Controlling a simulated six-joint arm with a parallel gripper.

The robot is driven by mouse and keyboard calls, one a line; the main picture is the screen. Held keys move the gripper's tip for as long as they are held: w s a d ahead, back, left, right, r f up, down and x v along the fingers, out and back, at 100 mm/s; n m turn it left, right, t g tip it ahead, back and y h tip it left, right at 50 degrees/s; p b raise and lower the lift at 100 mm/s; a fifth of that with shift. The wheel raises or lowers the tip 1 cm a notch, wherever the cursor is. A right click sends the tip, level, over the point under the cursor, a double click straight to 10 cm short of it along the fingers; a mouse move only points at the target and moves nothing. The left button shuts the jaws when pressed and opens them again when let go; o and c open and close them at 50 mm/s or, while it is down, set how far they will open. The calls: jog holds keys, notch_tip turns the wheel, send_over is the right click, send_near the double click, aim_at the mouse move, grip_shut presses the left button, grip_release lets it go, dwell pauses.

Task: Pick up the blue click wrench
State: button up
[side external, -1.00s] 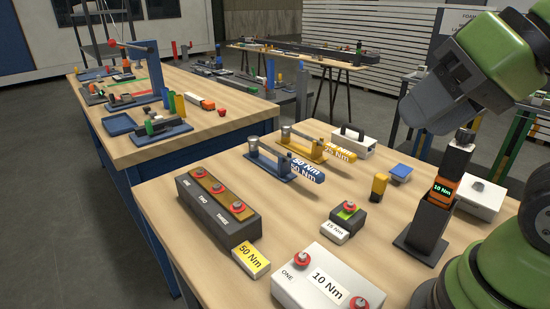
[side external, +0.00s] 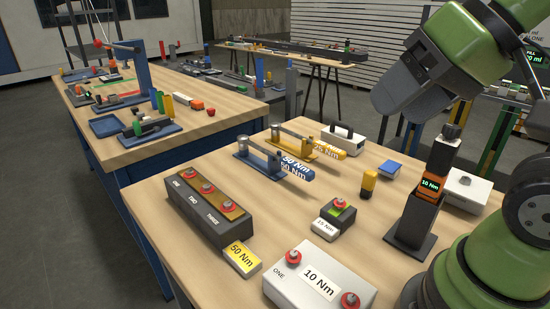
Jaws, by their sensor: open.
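The blue click wrench (side external: 298,170) is marked 50 Nm and lies on a small blue stand (side external: 262,160) near the left back of the front table. Its metal head is over the stand, and its blue handle extends to the right. A similar yellow wrench (side external: 327,148) lies just behind it on a yellow stand. My gripper (side external: 396,108) hangs at the upper right, above the table's right back part. It is open with nothing seen between its dark grey fingers, clear of the blue wrench and to its right.
A dark three-button block (side external: 210,208) stands in front of the blue wrench. A white 10 Nm box (side external: 322,284) lies at the front. A white case (side external: 341,148) sits behind.

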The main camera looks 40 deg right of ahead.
jog(key=w+d+n+g, duration=0.1)
jog(key=w+d, duration=0.2)
jog(key=w, duration=0.6)
jog(key=n+g+h, duration=0.1)
jog(key=n+h, duration=0.1)
send_over(291, 161)
jog(key=s+a, duration=0.3)
jog(key=s, duration=0.3)
notch_tip(291, 161, down, 13)
jog(key=shift+n+g, duration=0.4)
jog(key=w+d+f, duration=0.1)
jog(key=f, duration=0.2)
jog(key=w+f, duration=0.1)
jog(key=f, duration=0.2)
jog(key=w+d+f, duration=0.1)
jog(key=f, duration=0.2)
jog(key=shift+w+d+f, duration=0.2)
jog(key=shift+w+d, duration=0.15)
jog(key=shift+w, duration=0.05)
jog(key=shift+x, duration=2.95)
jog(key=shift+w+r, duration=0.15)
jog(key=shift+c, duration=0.2)
jog(key=shift+d, duration=0.1)
grip_shut()
